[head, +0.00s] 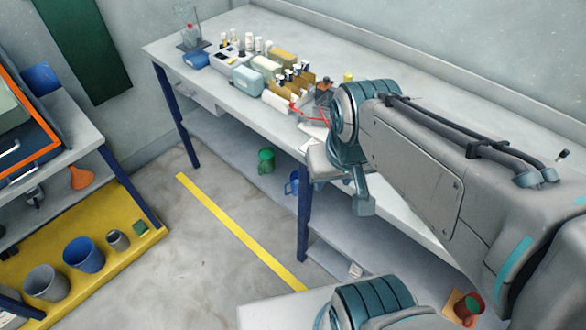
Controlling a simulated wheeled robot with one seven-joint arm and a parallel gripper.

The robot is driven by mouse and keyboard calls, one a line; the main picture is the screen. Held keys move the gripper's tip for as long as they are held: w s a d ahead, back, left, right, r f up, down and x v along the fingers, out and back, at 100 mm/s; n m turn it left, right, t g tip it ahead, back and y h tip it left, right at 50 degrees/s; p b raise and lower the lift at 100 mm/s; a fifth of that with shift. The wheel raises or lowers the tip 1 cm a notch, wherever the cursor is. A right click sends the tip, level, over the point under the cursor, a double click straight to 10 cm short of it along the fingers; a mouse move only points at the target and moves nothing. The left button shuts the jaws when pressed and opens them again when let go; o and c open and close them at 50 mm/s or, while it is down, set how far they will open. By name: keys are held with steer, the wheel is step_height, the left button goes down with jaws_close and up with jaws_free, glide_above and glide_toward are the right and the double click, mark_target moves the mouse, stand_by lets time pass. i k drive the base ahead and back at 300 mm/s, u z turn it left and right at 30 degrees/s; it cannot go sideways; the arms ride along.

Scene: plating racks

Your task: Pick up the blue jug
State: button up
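A blue jug (292,184) with a handle stands on the lower shelf of the long workbench, just left of a dark blue bench leg. Part of it is hidden behind that leg. My arm reaches in from the right over the bench. The end of my arm, with my gripper (345,190), is in front of the bench edge, to the right of the jug in the picture and apart from it. The fingers are not clear enough to show whether they are open or shut.
A green jug (266,160) stands on the same shelf, left of the blue one. Bottles and boxes (247,78) crowd the bench top (215,30). Buckets stand on a yellow tray (120,262) at left. The floor (190,240) before the bench is clear.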

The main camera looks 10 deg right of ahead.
mark_target(295, 186)
steer(key=z, duration=3.05)
steer(key=k, duration=1.75)
steer(key=u, duration=1.9)
steer(key=i, duration=0.95)
steer(key=z, duration=0.05)
